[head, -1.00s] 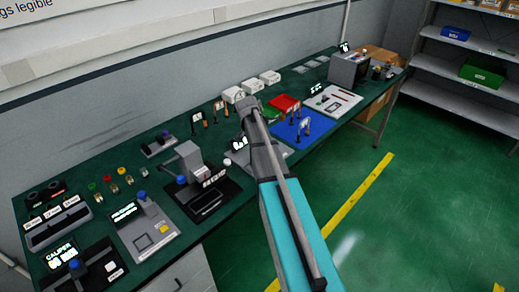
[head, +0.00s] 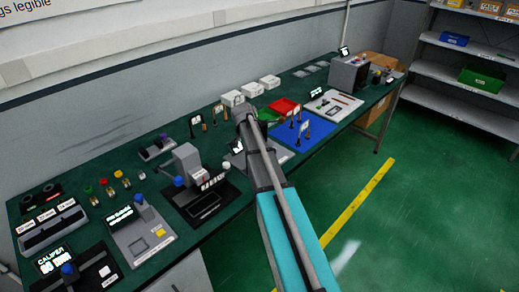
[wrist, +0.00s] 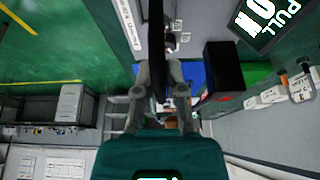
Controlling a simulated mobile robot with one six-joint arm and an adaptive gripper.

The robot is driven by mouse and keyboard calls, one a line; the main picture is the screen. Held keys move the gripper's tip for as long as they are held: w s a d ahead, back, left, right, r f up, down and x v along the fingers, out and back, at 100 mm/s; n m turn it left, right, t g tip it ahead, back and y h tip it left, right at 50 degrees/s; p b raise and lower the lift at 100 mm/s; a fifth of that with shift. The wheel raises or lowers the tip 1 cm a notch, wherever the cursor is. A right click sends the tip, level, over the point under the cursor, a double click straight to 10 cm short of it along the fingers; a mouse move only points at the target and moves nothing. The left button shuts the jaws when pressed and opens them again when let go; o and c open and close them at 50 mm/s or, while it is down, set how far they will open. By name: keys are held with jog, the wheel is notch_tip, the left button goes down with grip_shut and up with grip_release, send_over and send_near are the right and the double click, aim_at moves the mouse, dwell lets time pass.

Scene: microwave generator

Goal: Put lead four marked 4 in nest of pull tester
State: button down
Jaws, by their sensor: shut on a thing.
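In the wrist view, my gripper (wrist: 160,85) is shut on a slim dark thing (wrist: 157,40), which fits a lead; no 4 can be read on it. The pull tester shows by its black display (wrist: 265,18) at the upper right, reading PULL. In the head view, the pull tester (head: 237,147) is mostly behind my arm, and part of its grey base shows beside the arm. My gripper (head: 240,110) is above the bench near it, with its fingers and load hidden. I cannot make out the nest.
A blue mat (head: 305,137) with several tagged leads lies right of my arm, with a red tray (head: 284,107) behind it. White boxes (head: 252,90) stand by the wall. A grey press (head: 187,162) stands to the left. A dark block (wrist: 222,68) is close to my gripper.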

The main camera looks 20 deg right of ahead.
jog(key=shift+f+b, duration=1.05)
jog(key=shift+f, duration=0.3)
jog(key=shift+f, duration=0.15)
jog(key=c, duration=0.7)
grip_release()
jog(key=shift+r, duration=0.25)
jog(key=p+v, duration=0.3)
jog(key=shift+d, duration=0.1)
jog(key=p+v, duration=0.8)
jog(key=v, duration=0.1)
jog(key=shift+s, duration=0.1)
jog(key=shift+s, duration=0.1)
jog(key=s+a+n+y, duration=0.1)
jog(key=s+a+n, duration=0.3)
jog(key=s, duration=0.4)
jog(key=s+a+f+n+g+y, duration=0.1)
jog(key=s+a+n+y, duration=0.1)
jog(key=s+a+n, duration=0.3)
jog(key=s+a+n+y, duration=0.1)
jog(key=s+a+n, duration=0.4)
jog(key=s+a, duration=0.3)
jog(key=shift+s+a+f, duration=0.15)
jog(key=shift+s, duration=0.75)
jog(key=shift+s+a+f, duration=0.1)
jog(key=shift+s, duration=0.8)
